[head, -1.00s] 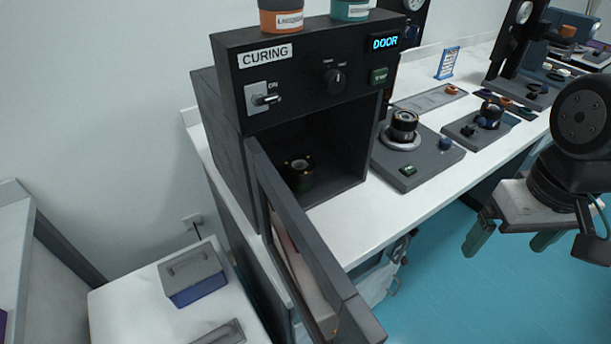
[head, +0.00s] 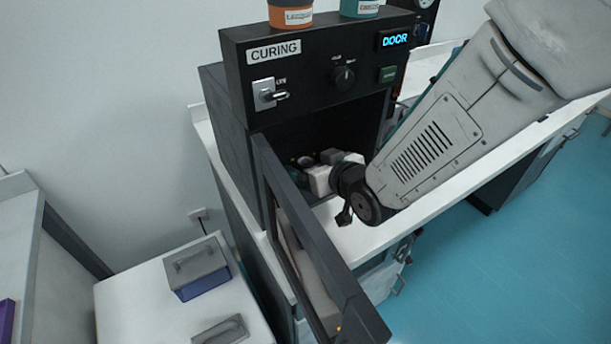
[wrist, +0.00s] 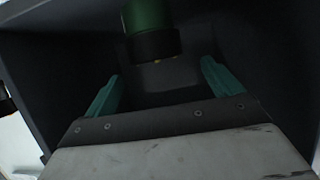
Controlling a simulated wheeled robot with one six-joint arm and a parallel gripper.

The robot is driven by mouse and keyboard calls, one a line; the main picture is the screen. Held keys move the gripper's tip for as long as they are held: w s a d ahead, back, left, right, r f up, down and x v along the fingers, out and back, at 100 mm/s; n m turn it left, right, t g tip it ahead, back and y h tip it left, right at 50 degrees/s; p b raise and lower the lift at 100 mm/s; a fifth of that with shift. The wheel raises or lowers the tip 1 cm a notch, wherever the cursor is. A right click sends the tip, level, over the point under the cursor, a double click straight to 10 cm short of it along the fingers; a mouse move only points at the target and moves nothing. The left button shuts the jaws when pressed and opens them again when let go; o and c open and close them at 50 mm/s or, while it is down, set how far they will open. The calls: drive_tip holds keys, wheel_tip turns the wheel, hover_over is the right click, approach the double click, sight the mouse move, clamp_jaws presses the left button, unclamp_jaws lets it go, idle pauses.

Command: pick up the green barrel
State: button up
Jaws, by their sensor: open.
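The green barrel (wrist: 150,22) shows at the top of the wrist view, a green cylinder with a black ring at its lower end in the picture. It is inside the curing oven, and in the head view only its dark top (head: 304,160) shows past my gripper. My gripper (wrist: 160,78) is inside the oven chamber with its two green fingers spread and nothing between them. The barrel appears beyond the fingertips, roughly in line with the gap. In the head view my gripper (head: 305,176) is close to the barrel; whether they touch is hard to tell.
The black curing oven (head: 238,105) surrounds my gripper with its walls. Its open door (head: 315,255) stands just left of my arm. An orange jar (head: 290,16) and a teal jar (head: 360,8) stand on top. A lidded box (head: 197,270) sits on the lower left table.

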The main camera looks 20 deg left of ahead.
sight(306, 160)
drive_tip(key=x, duration=0.6)
drive_tip(key=shift+w+f, duration=0.2)
drive_tip(key=shift+f, duration=0.35)
drive_tip(key=c, duration=1.1)
drive_tip(key=shift+c, duration=0.8)
drive_tip(key=shift+r, duration=0.15)
